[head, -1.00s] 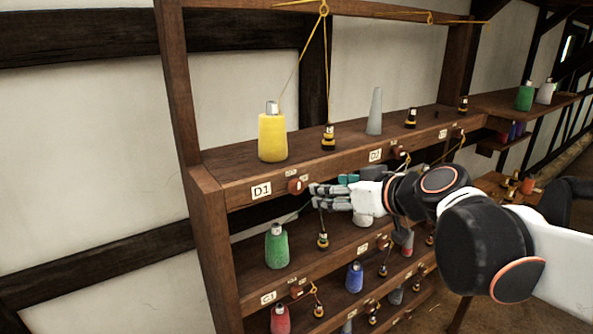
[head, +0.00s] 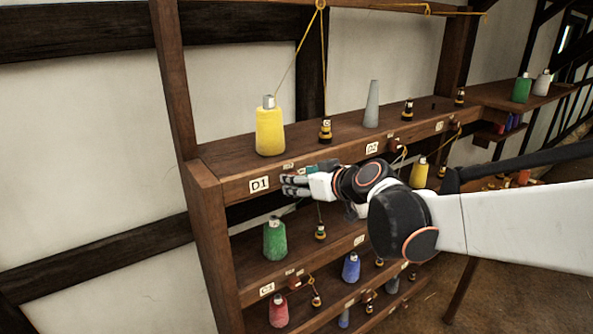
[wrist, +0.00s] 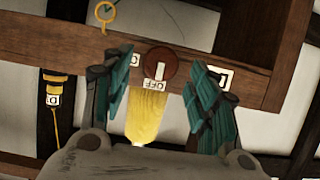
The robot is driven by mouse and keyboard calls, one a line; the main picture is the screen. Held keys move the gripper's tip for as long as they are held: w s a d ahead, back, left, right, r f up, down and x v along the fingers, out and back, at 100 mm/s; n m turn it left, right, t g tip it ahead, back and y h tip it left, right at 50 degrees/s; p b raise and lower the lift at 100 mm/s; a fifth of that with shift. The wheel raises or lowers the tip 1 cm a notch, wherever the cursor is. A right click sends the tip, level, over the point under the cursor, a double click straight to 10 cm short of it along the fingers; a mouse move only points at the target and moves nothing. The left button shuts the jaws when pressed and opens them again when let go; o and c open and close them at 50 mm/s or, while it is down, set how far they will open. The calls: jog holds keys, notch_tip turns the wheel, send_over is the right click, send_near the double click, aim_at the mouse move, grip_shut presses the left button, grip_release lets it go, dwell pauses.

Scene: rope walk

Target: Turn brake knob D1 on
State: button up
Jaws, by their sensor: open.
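The brake knob (wrist: 160,65) is a round red-brown disc with a white line on its face, centred between my fingers in the wrist view. Its white line lies in line with the OFF label (wrist: 153,85). Another small label (wrist: 134,60) is partly hidden by a finger. The D1 label (wrist: 219,77) is beside the knob, partly behind the other finger; it also shows in the head view (head: 259,185). My gripper (head: 285,186) is open in front of the shelf edge, its fingers on both sides of the knob; contact cannot be told. In the head view my gripper hides the knob.
A yellow cone (head: 270,132) stands on the shelf above the D1 label. A black and yellow bobbin (head: 325,131) and a grey cone (head: 371,104) stand to its right. The D2 label (head: 372,148) is further right. Lower shelves hold a green cone (head: 275,240) and others.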

jog(key=shift+x, duration=1.15)
jog(key=c, duration=1.1)
